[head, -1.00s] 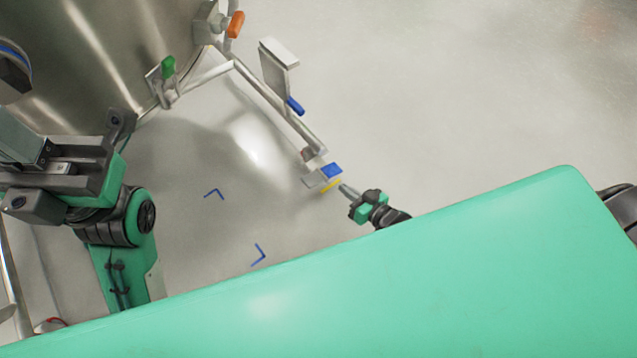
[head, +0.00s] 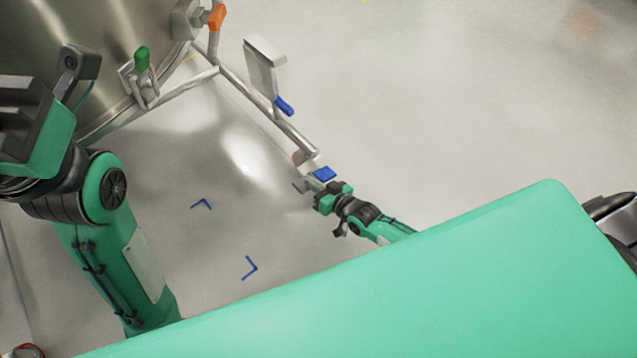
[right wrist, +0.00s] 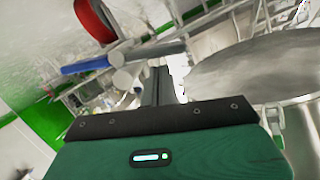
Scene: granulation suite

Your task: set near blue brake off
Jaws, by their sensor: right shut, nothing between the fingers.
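The near blue brake (head: 324,174) is a small flat blue pedal at the lower end of the vessel's frame leg, by the caster. In the right wrist view a blue bar (right wrist: 85,66), probably this pedal, shows left of the fingers, by a red ring. My right gripper (head: 316,187) is shut and empty, right beside the pedal on its near side; I cannot tell whether it touches. Its dark fingers also show in the right wrist view (right wrist: 160,85). My left gripper (head: 22,115) is at the left by the vessel; its fingertips are not clear.
A large steel vessel (head: 60,30) fills the upper left, with a green handle (head: 142,60) and an orange handle (head: 216,17). Another blue lever (head: 284,106) sits farther up the frame rail (head: 245,88). Blue corner marks (head: 250,268) lie on the open floor.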

